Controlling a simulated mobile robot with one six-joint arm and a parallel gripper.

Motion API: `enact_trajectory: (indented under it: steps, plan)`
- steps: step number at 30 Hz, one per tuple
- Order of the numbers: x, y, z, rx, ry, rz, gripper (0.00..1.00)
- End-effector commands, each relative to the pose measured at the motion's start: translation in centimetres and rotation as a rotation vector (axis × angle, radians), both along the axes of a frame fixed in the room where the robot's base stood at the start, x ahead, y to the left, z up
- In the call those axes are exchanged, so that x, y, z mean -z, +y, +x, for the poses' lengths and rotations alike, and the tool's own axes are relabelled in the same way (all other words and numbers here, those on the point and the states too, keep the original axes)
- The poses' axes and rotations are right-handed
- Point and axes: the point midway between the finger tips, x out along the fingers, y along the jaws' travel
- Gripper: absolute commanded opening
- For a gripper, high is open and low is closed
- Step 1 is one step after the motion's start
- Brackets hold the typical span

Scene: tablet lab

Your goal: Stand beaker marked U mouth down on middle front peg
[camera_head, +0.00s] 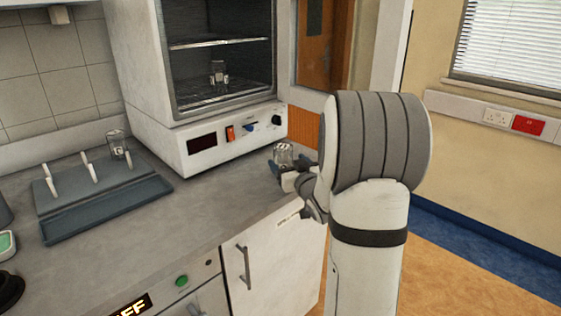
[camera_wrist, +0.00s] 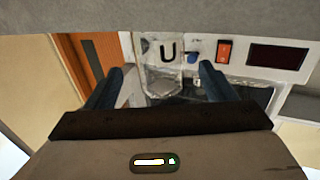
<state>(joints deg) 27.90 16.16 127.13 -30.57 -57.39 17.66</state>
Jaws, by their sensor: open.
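The clear glass beaker marked U (camera_head: 284,153) is at the right end of the counter. In the wrist view the beaker (camera_wrist: 164,72) shows its black U upright, while the oven panel behind appears inverted. I cannot tell surely which way its mouth faces. My gripper (camera_head: 282,172) is open, its two dark blue fingers spread either side of the beaker in the wrist view (camera_wrist: 157,84); no grip shows. The grey peg rack (camera_head: 110,200) is at the left, with white pegs. Its middle peg (camera_head: 90,166) looks bare; a glass beaker (camera_head: 117,144) is over the right one.
The counter (camera_head: 190,215) between rack and gripper is clear. A dark round object (camera_head: 8,288) is at the front left.

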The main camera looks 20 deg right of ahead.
Motion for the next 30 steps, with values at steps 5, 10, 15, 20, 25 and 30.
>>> enact_trajectory:
  steps: [5, 10, 15, 20, 25, 30]
  plan:
    - [0.4, 0.0, 2.8, -0.002, 0.001, 0.0, 0.77]
    - [0.4, -0.1, 4.1, 0.0, 0.001, 0.0, 0.77]
    - [0.4, -0.1, 4.1, 0.0, 0.001, 0.001, 0.77]
    - [0.4, -0.1, 4.1, 0.0, 0.002, 0.001, 0.67]
    - [0.4, -0.1, 4.1, -0.001, 0.002, 0.001, 0.53]
    - [0.4, -0.1, 4.1, -0.001, 0.002, 0.001, 0.39]
